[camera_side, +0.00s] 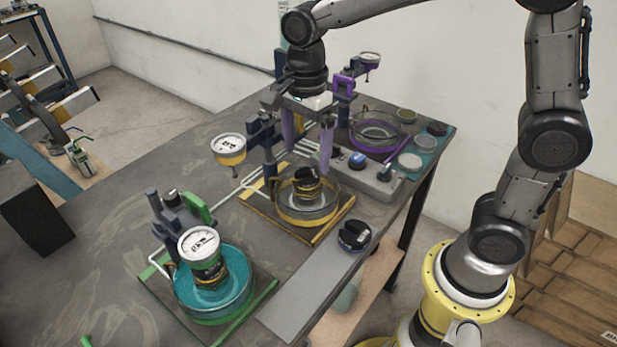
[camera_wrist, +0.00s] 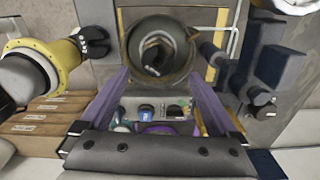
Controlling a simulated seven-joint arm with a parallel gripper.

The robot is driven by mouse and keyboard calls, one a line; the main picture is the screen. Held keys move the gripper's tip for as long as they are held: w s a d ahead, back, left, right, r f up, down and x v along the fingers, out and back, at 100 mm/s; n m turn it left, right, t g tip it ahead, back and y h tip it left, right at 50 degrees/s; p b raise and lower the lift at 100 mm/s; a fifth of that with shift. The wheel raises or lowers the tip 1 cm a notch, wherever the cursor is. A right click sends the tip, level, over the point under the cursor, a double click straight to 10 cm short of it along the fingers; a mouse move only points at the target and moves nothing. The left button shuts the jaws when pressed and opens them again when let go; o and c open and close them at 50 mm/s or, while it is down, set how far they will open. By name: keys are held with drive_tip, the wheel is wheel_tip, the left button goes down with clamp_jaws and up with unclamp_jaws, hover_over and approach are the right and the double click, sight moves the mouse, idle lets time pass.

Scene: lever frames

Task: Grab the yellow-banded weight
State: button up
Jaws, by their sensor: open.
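The yellow-banded weight (camera_side: 308,188) is dark with a yellow band and stands in a clear glass bowl (camera_side: 322,215) on a yellow-edged base. My gripper (camera_side: 307,164) is above the bowl, pointing down, with its two purple fingers apart and nothing between them. In the side view the fingertips are near the weight's top, but I cannot tell the exact gap. In the wrist view the weight (camera_wrist: 155,52) shows dark inside the bowl, just beyond the open fingers (camera_wrist: 158,75); its yellow band is hard to make out there.
A yellow dial (camera_side: 228,147) stands left of the middle bowl. A black knob-like object (camera_side: 355,236) lies at the front right. A purple-ringed bowl (camera_side: 376,128) and a grey panel (camera_side: 372,182) are behind.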

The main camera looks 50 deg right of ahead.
sight(308, 169)
wheel_tip(308, 169, down, 5)
drive_tip(key=shift+s+f, duration=0.1)
drive_tip(key=shift+s, duration=0.05)
drive_tip(key=shift+c, duration=0.2)
clamp_jaws()
idle(0.3)
